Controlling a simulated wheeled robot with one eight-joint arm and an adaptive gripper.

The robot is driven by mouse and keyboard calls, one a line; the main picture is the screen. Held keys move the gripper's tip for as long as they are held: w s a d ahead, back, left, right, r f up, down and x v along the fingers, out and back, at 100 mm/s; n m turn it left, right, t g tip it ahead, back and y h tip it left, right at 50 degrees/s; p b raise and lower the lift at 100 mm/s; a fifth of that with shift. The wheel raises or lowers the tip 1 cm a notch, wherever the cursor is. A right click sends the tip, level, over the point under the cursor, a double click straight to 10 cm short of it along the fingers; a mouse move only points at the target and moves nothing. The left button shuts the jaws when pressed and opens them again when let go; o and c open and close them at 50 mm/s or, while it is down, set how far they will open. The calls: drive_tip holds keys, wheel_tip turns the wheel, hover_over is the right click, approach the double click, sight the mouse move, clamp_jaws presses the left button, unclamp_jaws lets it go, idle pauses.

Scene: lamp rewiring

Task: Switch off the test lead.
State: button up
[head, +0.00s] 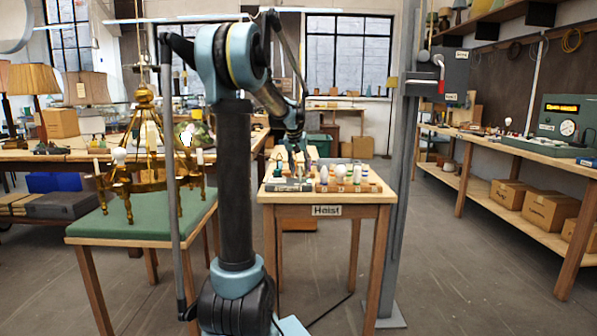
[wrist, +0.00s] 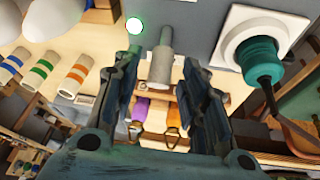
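My gripper (wrist: 160,78) is open, its two dark fingers on either side of a grey stub with a narrower tip (wrist: 160,62), which may be the switch. I see a gap on its left; I cannot tell whether the right finger touches it. A teal plug (wrist: 258,60) with a dark lead sits in a white square socket (wrist: 232,28) on a grey panel at the right. A white spot with a green rim (wrist: 134,25) shows beside the stub. In the head view my gripper (head: 298,158) is low over the small hoist table (head: 325,197); the switch cannot be made out there.
A brass chandelier (head: 143,150) hangs over a green-topped table (head: 150,220) at the left. A grey post (head: 402,180) stands right of the hoist table.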

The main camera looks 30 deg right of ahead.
drive_tip(key=shift+w+d+f, duration=0.15)
drive_tip(key=shift+f, duration=0.4)
clamp_jaws()
